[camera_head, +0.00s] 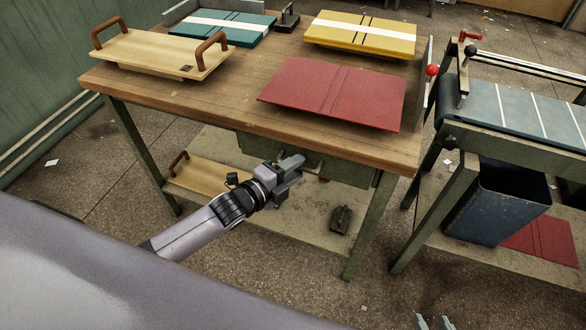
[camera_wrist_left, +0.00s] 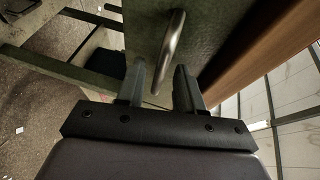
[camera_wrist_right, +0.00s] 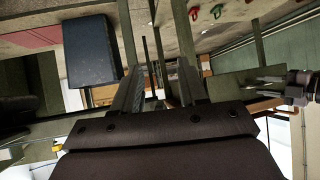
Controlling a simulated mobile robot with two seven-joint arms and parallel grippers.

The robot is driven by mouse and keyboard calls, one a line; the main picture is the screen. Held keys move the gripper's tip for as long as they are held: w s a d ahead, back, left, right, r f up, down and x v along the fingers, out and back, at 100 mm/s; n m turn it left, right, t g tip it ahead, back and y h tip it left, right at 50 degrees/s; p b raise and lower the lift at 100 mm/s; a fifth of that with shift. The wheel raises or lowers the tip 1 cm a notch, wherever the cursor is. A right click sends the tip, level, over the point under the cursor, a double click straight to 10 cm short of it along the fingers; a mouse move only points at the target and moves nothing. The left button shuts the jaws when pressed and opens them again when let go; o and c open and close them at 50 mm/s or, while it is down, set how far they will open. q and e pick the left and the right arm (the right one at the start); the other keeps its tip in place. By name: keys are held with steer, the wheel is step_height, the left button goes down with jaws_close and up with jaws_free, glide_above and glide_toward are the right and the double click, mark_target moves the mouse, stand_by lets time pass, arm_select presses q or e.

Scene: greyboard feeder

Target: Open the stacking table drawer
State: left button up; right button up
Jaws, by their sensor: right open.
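The stacking table (camera_head: 200,95) has a brown wooden top and green legs. Its green drawer (camera_head: 345,170) sits under the top's front edge and looks closed. My left gripper (camera_head: 298,164) is at the drawer front, partly covering the handle (camera_head: 314,163). In the left wrist view the metal handle (camera_wrist_left: 172,50) lies between the two spread fingers of the left gripper (camera_wrist_left: 160,75), with the green drawer front (camera_wrist_left: 205,30) behind. I see gaps beside the handle, so the fingers look open around it. My right gripper (camera_head: 434,322) is at the bottom edge, open and empty, away from the drawer.
On the tabletop are a wooden tray with brown handles (camera_head: 160,55), a teal board (camera_head: 222,28), a yellow board (camera_head: 360,35) and a red board (camera_head: 335,92). A conveyor (camera_head: 515,110) stands at the right, with a dark blue bin (camera_head: 495,205) beneath. A lower shelf (camera_head: 300,225) holds small items.

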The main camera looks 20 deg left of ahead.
arm_select(q)
jaws_close()
